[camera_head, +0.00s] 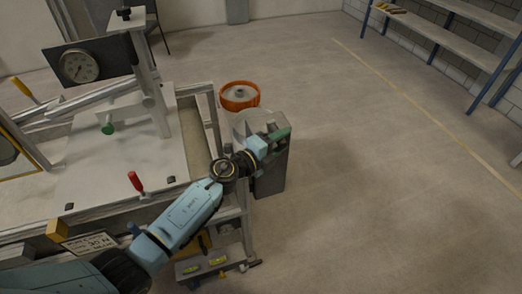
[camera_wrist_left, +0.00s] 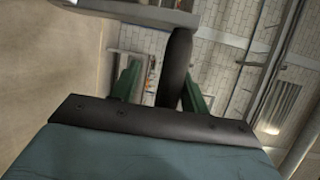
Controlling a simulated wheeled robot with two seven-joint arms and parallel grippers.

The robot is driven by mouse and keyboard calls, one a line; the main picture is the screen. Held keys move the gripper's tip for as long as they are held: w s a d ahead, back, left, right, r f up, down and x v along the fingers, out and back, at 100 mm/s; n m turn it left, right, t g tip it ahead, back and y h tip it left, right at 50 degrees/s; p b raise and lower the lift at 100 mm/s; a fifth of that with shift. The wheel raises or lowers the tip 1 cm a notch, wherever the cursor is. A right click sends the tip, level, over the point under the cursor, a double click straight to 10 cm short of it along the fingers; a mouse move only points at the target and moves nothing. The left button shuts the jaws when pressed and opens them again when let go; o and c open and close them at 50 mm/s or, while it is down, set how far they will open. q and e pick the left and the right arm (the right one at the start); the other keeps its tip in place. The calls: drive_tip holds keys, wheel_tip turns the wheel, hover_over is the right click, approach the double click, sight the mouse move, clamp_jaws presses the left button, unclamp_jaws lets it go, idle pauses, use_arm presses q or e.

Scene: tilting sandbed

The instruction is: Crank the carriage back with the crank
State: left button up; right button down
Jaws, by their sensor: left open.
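My left gripper (camera_head: 277,137) is beyond the right end of the sandbed, above a grey box. In the left wrist view its two green fingers (camera_wrist_left: 160,80) stand apart. A dark upright crank handle (camera_wrist_left: 177,62) shows between them, nearer the right finger. It meets a pale grey crank arm (camera_wrist_left: 135,10) at the top of that view. Contact with the fingers cannot be told. In the head view the handle is hidden by the gripper. The carriage seems to be the grey upright (camera_head: 150,85) with a dial gauge (camera_head: 80,66) over the bed. My right gripper is not in view.
Open floor (camera_head: 390,170) lies to the right, with shelves (camera_head: 450,35) at the wall.

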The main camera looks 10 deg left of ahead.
use_arm(q)
drive_tip(key=p+v, duration=0.1)
drive_tip(key=v, duration=0.9)
drive_tip(key=shift+s+a, duration=0.25)
drive_tip(key=shift+s, duration=0.05)
drive_tip(key=shift+r, duration=0.1)
drive_tip(key=shift+c, duration=0.4)
